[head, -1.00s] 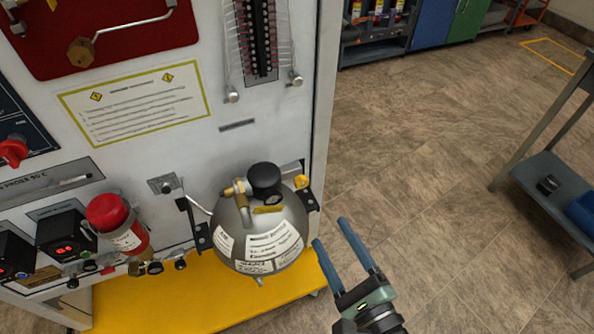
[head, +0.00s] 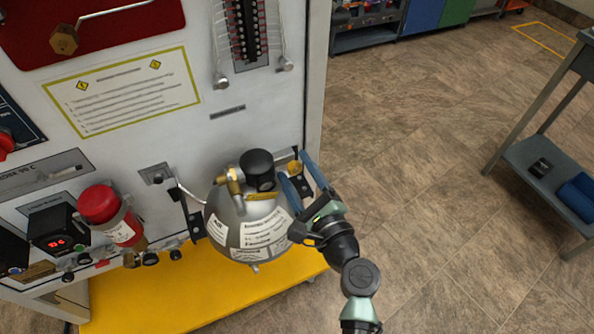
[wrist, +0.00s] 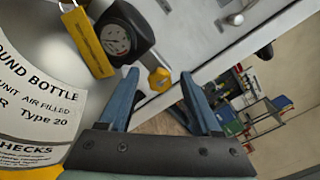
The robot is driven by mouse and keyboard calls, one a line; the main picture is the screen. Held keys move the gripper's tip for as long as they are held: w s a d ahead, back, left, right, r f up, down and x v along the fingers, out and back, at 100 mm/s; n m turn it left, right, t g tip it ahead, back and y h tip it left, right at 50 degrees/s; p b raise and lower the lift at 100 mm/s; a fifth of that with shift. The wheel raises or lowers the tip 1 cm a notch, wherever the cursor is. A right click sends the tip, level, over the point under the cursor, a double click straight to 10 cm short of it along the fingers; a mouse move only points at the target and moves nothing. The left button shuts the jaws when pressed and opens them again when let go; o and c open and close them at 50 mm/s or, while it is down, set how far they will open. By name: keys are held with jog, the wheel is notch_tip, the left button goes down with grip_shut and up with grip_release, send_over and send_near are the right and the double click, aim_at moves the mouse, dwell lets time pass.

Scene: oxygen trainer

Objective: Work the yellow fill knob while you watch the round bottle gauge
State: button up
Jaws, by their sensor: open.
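The yellow fill knob (wrist: 159,79) shows in the wrist view in the gap between my fingertips. In the head view a little of the knob (head: 294,167) shows between the blue fingers. My gripper (head: 292,165) is open at the right side of the round silver bottle (head: 226,214); I cannot tell whether a finger touches the knob. The round bottle gauge (wrist: 117,39) faces the wrist camera, with a pale dial in a black housing; its reading is too small to tell. In the head view the gauge (head: 258,163) shows only its black housing.
A yellow tag (wrist: 87,42) hangs beside the gauge. The bottle is held by black brackets against the white panel (head: 230,135), above a yellow base (head: 150,295). A red-capped cylinder (head: 112,215) stands to the left. Open floor (head: 430,150) lies to the right.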

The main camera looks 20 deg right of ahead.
grip_shut()
dwell(0.5)
jog(key=n+b, duration=0.2)
jog(key=n, duration=0.1)
jog(key=shift+f+b, duration=0.2)
jog(key=shift+b, duration=0.15)
jog(key=n+b, duration=0.2)
jog(key=shift+n, duration=0.4)
jog(key=shift+n+b, duration=1.6)
jog(key=shift+n, duration=0.7)
jog(key=shift+r, duration=0.1)
